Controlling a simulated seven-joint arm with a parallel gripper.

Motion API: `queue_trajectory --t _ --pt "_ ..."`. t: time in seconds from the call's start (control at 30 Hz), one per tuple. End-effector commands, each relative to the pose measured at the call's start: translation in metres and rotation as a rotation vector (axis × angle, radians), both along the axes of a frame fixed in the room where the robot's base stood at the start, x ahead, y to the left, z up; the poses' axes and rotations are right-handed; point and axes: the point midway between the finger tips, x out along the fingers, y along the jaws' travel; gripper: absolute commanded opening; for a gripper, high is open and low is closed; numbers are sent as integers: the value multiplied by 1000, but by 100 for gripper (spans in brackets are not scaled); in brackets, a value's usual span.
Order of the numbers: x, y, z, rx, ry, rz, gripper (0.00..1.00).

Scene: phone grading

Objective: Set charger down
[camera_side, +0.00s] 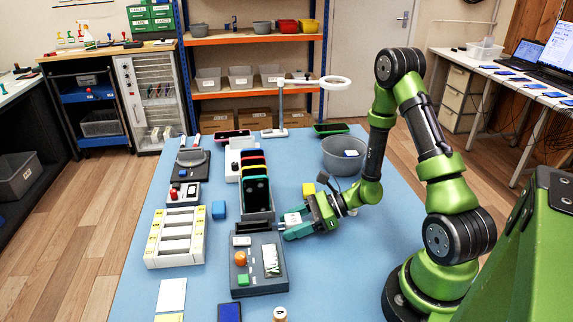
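A small white block, which looks like the charger (292,219), sits between the fingers of my gripper (291,224). My gripper reaches in from the right, with its teal fingers on either side of the block, and looks shut on it. The block is just right of the dark phone rack and above the grey tray in the picture. From this one view I cannot tell whether it touches the blue mat (345,262) or hangs just over it.
A phone rack (258,196) holds several phones.

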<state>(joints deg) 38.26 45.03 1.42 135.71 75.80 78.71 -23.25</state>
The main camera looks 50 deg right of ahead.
Motion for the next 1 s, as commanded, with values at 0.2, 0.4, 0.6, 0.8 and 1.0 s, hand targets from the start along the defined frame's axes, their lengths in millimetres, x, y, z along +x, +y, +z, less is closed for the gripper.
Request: queue_trajectory --t 0.2,0.4,0.6,0.8,1.0 --pt "0 0 0 0 0 0 19" --pt "0 0 0 0 0 0 10" --pt "0 0 6 -2 -2 0 10" --pt "0 0 28 -4 -4 0 10" --pt "1 0 61 -5 -6 1 10"
